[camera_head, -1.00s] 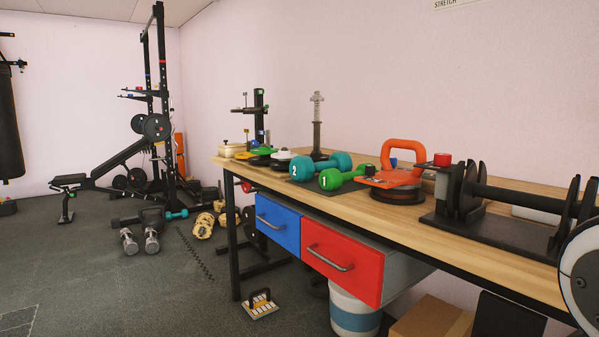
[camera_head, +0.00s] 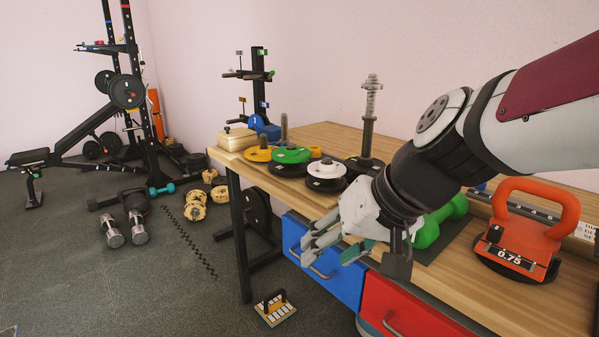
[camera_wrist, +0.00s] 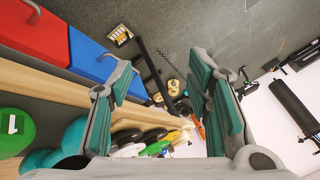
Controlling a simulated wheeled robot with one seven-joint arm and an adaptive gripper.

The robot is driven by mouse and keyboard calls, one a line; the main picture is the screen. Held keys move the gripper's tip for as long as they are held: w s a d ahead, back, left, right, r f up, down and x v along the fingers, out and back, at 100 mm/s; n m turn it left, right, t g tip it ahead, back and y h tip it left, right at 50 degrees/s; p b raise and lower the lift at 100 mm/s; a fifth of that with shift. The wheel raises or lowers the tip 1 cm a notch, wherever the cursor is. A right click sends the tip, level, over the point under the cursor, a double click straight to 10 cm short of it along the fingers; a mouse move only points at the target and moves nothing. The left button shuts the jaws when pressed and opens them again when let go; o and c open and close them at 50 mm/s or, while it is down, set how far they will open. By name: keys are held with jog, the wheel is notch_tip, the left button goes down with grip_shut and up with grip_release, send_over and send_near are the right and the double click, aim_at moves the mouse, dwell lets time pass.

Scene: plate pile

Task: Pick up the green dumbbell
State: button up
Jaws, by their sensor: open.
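The green dumbbell (camera_head: 434,223) lies on a dark mat on the wooden table. In the head view, my wrist and gripper hide part of it. One green end of it (camera_wrist: 12,130) shows at the left edge of the wrist view. My gripper (camera_head: 335,245) is open and empty near the table's front edge, left of the dumbbell and apart from it. In the wrist view, its two fingers with teal pads (camera_wrist: 158,85) stand wide apart, facing the floor and far room.
A teal dumbbell (camera_wrist: 68,140) lies beside the green one. Weight plates (camera_head: 327,172) and a post (camera_head: 369,110) stand behind my gripper. An orange kettlebell (camera_head: 522,230) stands to the right. Blue (camera_head: 345,283) and red drawers (camera_head: 395,310) jut out below the tabletop.

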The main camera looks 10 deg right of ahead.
jog(key=w+d+r+m+t+h+p, duration=0.1)
jog(key=w+d+r+m+t+p, duration=0.15)
jog(key=w+d+r+p, duration=0.45)
jog(key=w+d+r+m+t+h+p, duration=0.25)
jog(key=w+r+p, duration=0.25)
jog(key=w+p, duration=0.35)
jog(key=m+g+h+p, duration=0.4)
jog(key=m+g+p, duration=0.25)
jog(key=p, duration=0.55)
send_near(439, 213)
jog(key=shift+t, duration=0.25)
jog(key=b+x, duration=0.4)
jog(key=x, duration=0.6)
jog(key=shift+s+f, duration=0.1)
jog(key=shift+s, duration=0.05)
jog(key=shift+a, duration=0.1)
grip_shut()
jog(key=shift+y, duration=0.25)
